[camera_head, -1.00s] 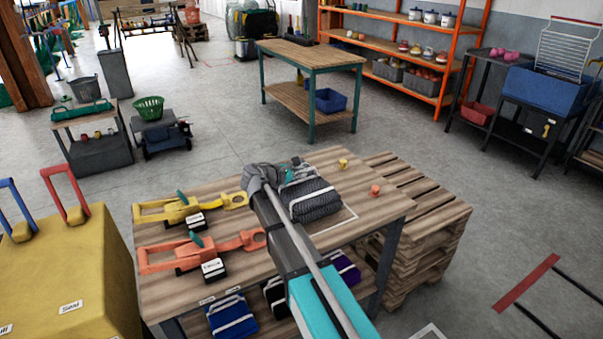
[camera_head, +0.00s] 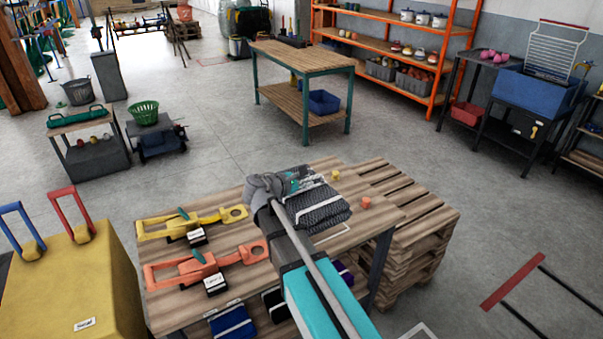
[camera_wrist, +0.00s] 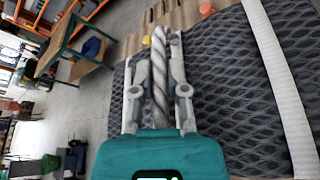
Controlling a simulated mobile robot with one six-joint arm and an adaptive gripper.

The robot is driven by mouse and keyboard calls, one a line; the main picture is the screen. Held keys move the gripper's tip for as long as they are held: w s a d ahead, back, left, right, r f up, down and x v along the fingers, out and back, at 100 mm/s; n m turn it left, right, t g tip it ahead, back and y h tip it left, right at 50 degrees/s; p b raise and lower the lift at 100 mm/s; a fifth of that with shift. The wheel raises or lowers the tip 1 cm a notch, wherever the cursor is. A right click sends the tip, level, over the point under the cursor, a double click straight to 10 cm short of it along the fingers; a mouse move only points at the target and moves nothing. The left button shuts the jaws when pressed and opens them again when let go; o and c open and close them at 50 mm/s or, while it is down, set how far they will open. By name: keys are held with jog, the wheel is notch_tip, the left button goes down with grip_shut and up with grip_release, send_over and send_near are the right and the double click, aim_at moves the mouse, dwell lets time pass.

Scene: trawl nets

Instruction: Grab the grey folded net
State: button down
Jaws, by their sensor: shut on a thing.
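The grey folded net (camera_head: 322,215) is a dark mesh bundle with a pale band, above the wooden table. In the wrist view the net (camera_wrist: 215,85) fills the right side, with its white band running down it. My gripper (camera_head: 303,180) is over the net's far side. In the wrist view its fingers (camera_wrist: 160,45) are shut around a thick grey twisted rope (camera_wrist: 159,75) along the net's edge. My wrist and arm hide the net's left part in the head view.
Yellow (camera_head: 192,224) and orange (camera_head: 205,266) tools lie left on the table (camera_head: 165,296). A yellow cup (camera_head: 335,174) and an orange cup (camera_head: 366,202) stand near the net. Stacked pallets (camera_head: 420,225) adjoin the right side. Blue (camera_head: 232,322) and purple bundles lie below.

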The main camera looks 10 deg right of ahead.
aim_at(313, 200)
jog(key=shift+s+d+r+p, duration=0.2)
jog(key=shift+s+r+p, duration=0.15)
jog(key=shift+s, duration=0.5)
jog(key=shift+s+d+r+p, duration=0.2)
jog(key=shift+s+r, duration=0.3)
jog(key=shift+s, duration=0.35)
jog(key=shift+s+d+r+p, duration=0.15)
jog(key=shift+s+r+p, duration=0.25)
jog(key=shift+s, duration=0.45)
